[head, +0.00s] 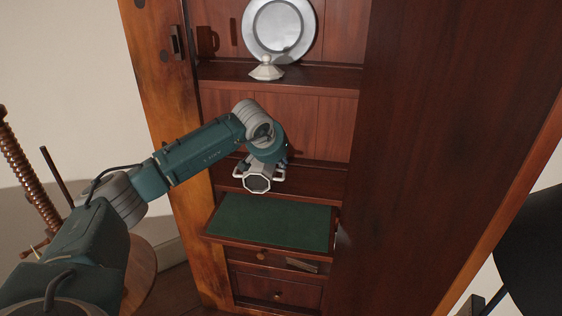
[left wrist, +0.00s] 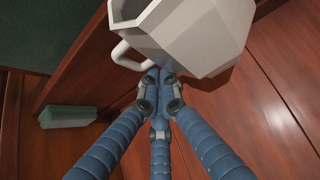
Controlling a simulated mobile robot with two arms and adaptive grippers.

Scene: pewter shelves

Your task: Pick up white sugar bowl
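The white sugar bowl (head: 257,184) is faceted, with a loop handle on each side. In the head view it is at the shelf's front, below my left gripper (head: 263,163). In the left wrist view the bowl (left wrist: 195,35) fills the top, one handle to the left, and looks tilted. My left gripper's blue fingers (left wrist: 160,85) are drawn together against the bowl's lower edge by the handle. They look shut on it; the exact contact is partly hidden by the bowl. Whether the bowl touches the shelf is unclear. My right gripper is not in view.
A green-topped pull-out panel (head: 270,222) lies below the shelf, with drawers under it. A pewter plate (head: 280,30) and a small lidded piece (head: 266,69) stand on the upper shelf. A large wooden door (head: 440,130) borders the right.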

